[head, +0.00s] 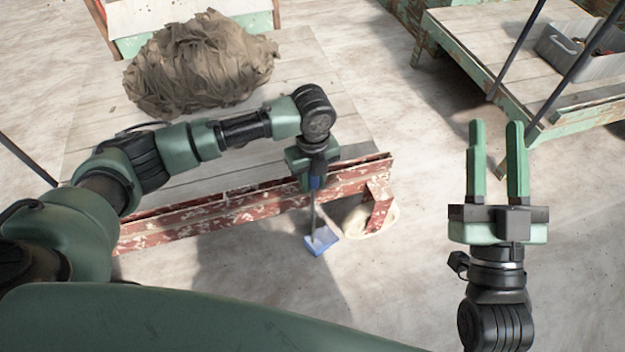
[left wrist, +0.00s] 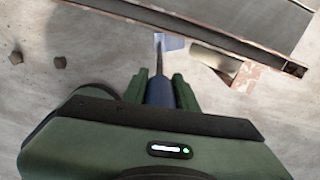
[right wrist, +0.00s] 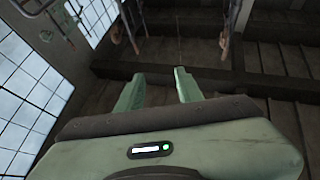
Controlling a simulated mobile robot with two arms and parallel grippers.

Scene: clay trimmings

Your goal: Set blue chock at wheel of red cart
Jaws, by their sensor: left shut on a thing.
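The red cart (head: 250,196) has chipped red side rails and a plank deck. Its cream wheel (head: 381,219) shows under the near right corner, partly hidden by a red bracket; it also shows in the left wrist view (left wrist: 213,58). The blue chock (head: 321,242) is low by the floor, just left of the wheel, with a thin rod rising to a blue grip. My left gripper (head: 315,183) points down at the cart's edge, shut on that grip (left wrist: 160,92). I cannot tell whether chock and wheel touch. My right gripper (head: 496,130) is open and empty.
A heap of brown clay trimmings (head: 200,65) lies on the cart deck. A green-edged bench (head: 535,70) with a grey tray (head: 575,52) stands at the upper right. The pale floor (head: 430,250) between cart and right arm is clear.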

